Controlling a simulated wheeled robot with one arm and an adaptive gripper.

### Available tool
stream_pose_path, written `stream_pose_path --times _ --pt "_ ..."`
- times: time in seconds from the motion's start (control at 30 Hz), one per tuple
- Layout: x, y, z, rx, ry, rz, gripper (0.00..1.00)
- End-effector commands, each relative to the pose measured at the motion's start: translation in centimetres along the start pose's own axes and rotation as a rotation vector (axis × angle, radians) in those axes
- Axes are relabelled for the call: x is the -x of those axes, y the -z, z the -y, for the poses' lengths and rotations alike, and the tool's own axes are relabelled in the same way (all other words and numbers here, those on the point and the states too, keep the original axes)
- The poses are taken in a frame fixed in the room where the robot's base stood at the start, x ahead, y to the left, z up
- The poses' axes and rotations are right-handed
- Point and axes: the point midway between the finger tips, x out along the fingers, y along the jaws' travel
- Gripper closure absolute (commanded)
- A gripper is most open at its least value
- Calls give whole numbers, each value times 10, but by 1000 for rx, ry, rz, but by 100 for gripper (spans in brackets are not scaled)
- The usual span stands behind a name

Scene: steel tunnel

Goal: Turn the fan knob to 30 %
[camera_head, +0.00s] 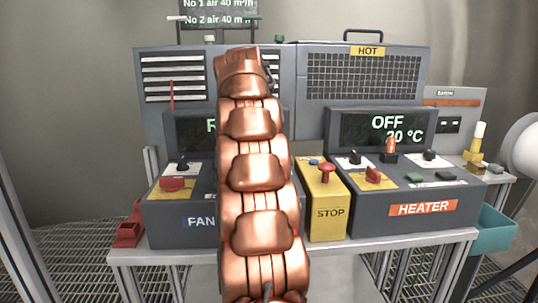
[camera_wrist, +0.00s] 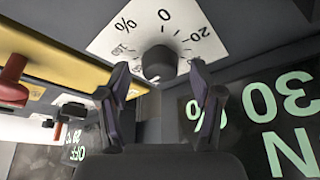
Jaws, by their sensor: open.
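The fan knob (camera_wrist: 159,62) is a small dark round knob on a white dial plate (camera_wrist: 118,42) with black numbers, "0" and "20" among them. My gripper (camera_wrist: 158,70) is open, with one fingertip on each side of the knob and gaps showing. I cannot make out the knob's pointer. The fan display (camera_wrist: 258,115) shows "30 %" in green, upside down in the wrist view. In the head view my arm hides the knob and gripper, and covers most of the fan panel (camera_head: 182,210) and its display (camera_head: 190,130).
In the head view, the yellow STOP box (camera_head: 325,222) with its red button (camera_head: 326,172) stands just right of my arm. The heater panel (camera_head: 400,222), reading OFF and 20 °C, is further right. A red switch (camera_head: 172,184) and black knob (camera_head: 183,163) show at left.

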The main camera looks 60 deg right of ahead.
Motion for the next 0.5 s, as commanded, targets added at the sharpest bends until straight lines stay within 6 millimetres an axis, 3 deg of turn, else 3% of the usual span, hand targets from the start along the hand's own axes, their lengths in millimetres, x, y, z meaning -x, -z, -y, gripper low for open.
stream_pose_path --times 0.5 --pt "16 1 1 0 0 -2 35"
